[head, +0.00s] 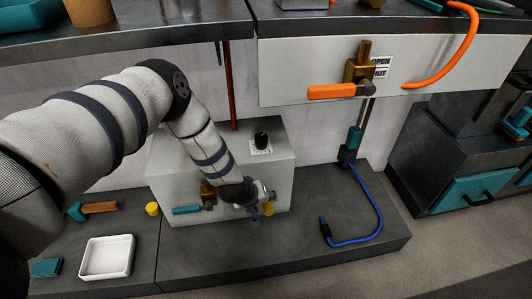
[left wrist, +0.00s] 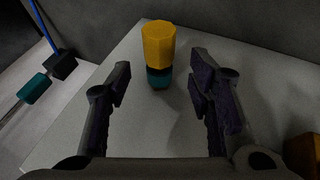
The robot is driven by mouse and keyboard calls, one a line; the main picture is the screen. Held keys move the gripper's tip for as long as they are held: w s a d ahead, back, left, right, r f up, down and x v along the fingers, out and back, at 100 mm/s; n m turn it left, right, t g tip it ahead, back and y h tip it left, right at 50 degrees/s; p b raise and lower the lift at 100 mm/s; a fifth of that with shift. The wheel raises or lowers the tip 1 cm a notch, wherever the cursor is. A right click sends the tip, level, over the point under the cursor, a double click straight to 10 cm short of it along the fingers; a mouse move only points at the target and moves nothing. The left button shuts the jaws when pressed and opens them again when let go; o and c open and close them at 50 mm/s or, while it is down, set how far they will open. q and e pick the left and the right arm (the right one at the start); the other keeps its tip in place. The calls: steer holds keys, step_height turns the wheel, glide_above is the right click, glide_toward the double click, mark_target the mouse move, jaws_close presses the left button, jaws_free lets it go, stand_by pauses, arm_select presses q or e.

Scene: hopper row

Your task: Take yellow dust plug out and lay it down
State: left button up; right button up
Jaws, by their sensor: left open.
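The yellow dust plug (left wrist: 158,44) sits on a dark and teal fitting (left wrist: 158,77) on the pale face of the box in the left wrist view. In the head view the plug (head: 268,209) shows small beside my left gripper (head: 262,199), partly hidden by it. My left gripper (left wrist: 161,82) is open. Its two fingers are on either side of the fitting's line, with the plug just beyond the tips and apart from both. My right gripper is not in view.
On the box (head: 270,168) are a teal-handled brass valve (head: 187,210) and a black knob (head: 261,139). A white tray (head: 106,257), a yellow piece (head: 152,208) and a hammer-like tool (head: 98,208) lie left on the ledge. A blue hose (head: 372,200) lies right.

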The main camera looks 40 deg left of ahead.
arm_select(q)
steer(key=shift+b+x, duration=0.35)
steer(key=shift+x, duration=0.85)
steer(key=shift+r, duration=0.25)
jaws_close()
steer(key=c, duration=0.7)
jaws_free()
steer(key=shift+s, duration=0.1)
jaws_close()
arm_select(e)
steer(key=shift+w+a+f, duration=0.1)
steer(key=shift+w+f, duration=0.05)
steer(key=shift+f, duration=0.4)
arm_select(q)
steer(key=shift+d, duration=0.15)
steer(key=shift+s+d+p, duration=0.4)
steer(key=shift+s+d, duration=0.05)
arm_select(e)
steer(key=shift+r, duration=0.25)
arm_select(q)
steer(key=shift+s+d, duration=0.2)
steer(key=shift+d, duration=0.1)
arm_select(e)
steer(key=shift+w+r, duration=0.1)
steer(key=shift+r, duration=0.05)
